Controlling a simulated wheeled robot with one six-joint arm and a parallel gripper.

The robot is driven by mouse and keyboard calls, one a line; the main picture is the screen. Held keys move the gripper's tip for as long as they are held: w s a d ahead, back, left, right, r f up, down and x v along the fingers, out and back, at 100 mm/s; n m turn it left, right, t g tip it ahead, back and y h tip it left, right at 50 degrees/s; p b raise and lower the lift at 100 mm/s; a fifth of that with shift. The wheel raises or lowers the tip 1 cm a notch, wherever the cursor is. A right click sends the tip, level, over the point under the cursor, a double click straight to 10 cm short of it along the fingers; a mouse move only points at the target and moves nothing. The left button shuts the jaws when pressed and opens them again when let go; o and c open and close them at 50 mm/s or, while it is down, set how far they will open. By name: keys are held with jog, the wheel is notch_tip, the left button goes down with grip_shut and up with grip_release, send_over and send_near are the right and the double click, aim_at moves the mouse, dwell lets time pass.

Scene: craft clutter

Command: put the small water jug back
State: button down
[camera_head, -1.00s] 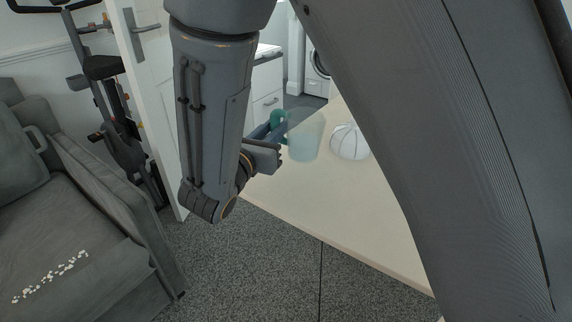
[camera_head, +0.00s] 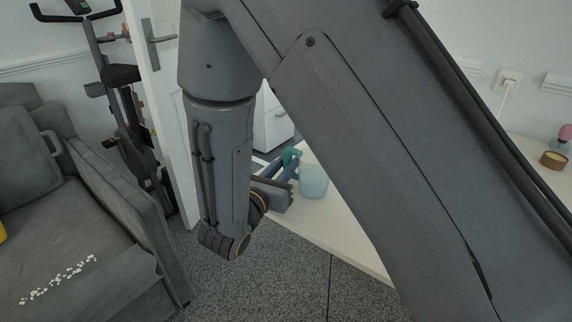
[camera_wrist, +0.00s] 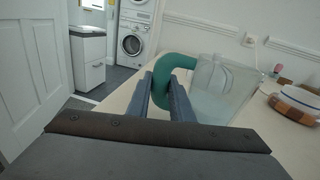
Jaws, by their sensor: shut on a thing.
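The small water jug (camera_head: 314,181) is a translucent, pale blue vessel with a green handle (camera_wrist: 176,66). In the wrist view the jug's clear body (camera_wrist: 222,88) is at the right of the fingers, and it looks upright. My gripper (camera_wrist: 167,88) is shut on the green handle. In the head view my gripper (camera_head: 290,180) is at the jug's left side, over or beside the near left edge of the pale table (camera_head: 345,232). I cannot tell whether the jug's base touches the table.
A white and brown bowl (camera_wrist: 298,102) stands on the table right of the jug. A small brown pot (camera_head: 553,160) and a pink-topped item (camera_head: 565,133) are at the far right. A grey sofa (camera_head: 70,215) and an exercise bike (camera_head: 130,120) stand left. My arm hides much of the table.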

jog(key=c, duration=1.6)
grip_release()
jog(key=shift+r, duration=0.15)
jog(key=v, duration=1.2)
